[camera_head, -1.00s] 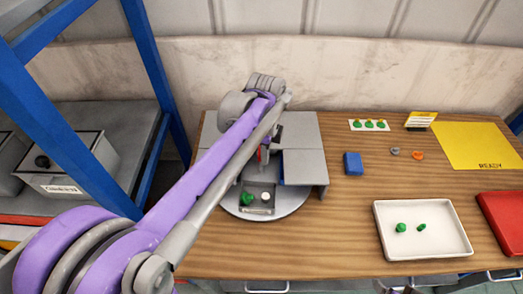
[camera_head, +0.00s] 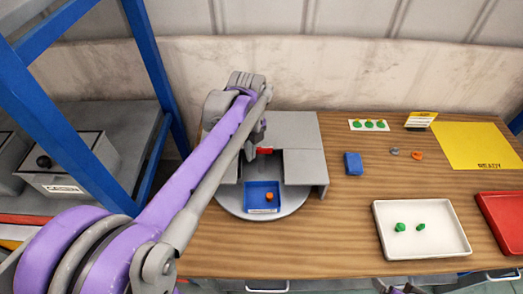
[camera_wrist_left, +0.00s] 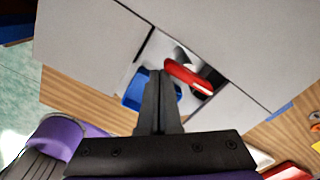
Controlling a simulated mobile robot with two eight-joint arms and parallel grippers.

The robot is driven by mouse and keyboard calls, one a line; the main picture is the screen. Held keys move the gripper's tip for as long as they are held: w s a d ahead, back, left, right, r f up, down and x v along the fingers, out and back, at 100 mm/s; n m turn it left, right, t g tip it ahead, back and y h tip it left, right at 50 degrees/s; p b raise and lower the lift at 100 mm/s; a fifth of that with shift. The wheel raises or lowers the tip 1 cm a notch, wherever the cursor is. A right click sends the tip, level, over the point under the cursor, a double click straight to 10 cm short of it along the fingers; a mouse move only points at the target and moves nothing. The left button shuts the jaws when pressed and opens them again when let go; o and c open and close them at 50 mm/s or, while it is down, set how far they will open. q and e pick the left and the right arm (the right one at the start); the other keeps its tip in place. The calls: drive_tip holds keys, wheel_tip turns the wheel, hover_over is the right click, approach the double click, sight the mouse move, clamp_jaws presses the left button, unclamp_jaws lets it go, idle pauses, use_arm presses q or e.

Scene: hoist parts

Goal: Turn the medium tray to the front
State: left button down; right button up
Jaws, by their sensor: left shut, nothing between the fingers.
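A round grey turntable (camera_head: 228,203) sits under a grey cover (camera_head: 292,130) on the wooden table. A small blue tray (camera_head: 252,188) holding an orange part (camera_head: 269,196) is at its front, in the cover's opening. Its label is too small to read, so I cannot tell whether it is the medium tray. A red handle (camera_head: 265,151) stands in the opening behind the tray; it also shows in the wrist view (camera_wrist_left: 188,77). My left gripper (camera_wrist_left: 160,74) is shut and empty over the opening, beside the red handle. My arm partly hides the cover's left side.
A white tray (camera_head: 383,216) with two green parts and a red tray (camera_head: 498,213) lie at the right. A blue block (camera_head: 353,164), a card (camera_head: 369,125) and a yellow mat (camera_head: 470,145) are behind. A blue rack post (camera_head: 155,70) stands at the left.

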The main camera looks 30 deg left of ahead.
use_arm(q)
drive_tip(key=shift+s+d, duration=0.1)
drive_tip(key=shift+d, duration=0.05)
drive_tip(key=shift+s+d+r, duration=0.15)
drive_tip(key=shift+s, duration=0.1)
use_arm(e)
drive_tip(key=shift+r, duration=0.15)
use_arm(q)
wheel_tip(320, 180, up, 6)
drive_tip(key=p, duration=0.3)
drive_tip(key=shift+w, duration=0.1)
use_arm(e)
drive_tip(key=r, duration=0.1)
drive_tip(key=w+r, duration=0.1)
drive_tip(key=r, duration=0.1)
drive_tip(key=w+r, duration=0.1)
drive_tip(key=shift+r, duration=0.2)
drive_tip(key=shift+s, duration=0.1)
